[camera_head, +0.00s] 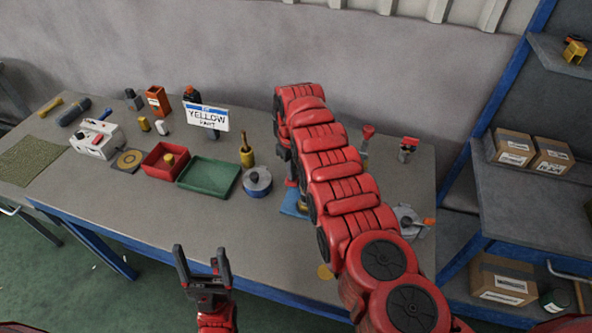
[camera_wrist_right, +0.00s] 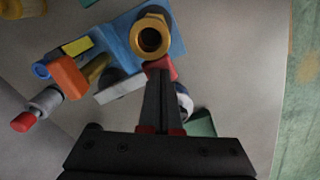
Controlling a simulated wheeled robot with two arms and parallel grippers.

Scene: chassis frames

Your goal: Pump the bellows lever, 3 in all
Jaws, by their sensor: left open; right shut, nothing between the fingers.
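A blue-based device (camera_wrist_right: 122,28) shows in the right wrist view, with a brass ring (camera_wrist_right: 150,37), a yellow patch and an orange block. I cannot tell which part is the bellows lever. In the head view only a blue edge (camera_head: 291,205) shows beside my right arm, which covers the rest. My right gripper (camera_wrist_right: 158,75) is shut and empty, its tips just below the brass ring in the picture, over a small red part. I cannot tell whether they touch. My left gripper (camera_head: 202,252) is open and empty, in front of the bench's front edge.
A green tray (camera_head: 205,192), a red bin (camera_head: 150,165), a round grey pot (camera_head: 257,190) and a brass mortar (camera_head: 246,158) stand left of my right arm. A YELLOW sign (camera_head: 207,117) stands behind them. A grey device with an orange handle (camera_head: 428,221) lies right of it.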

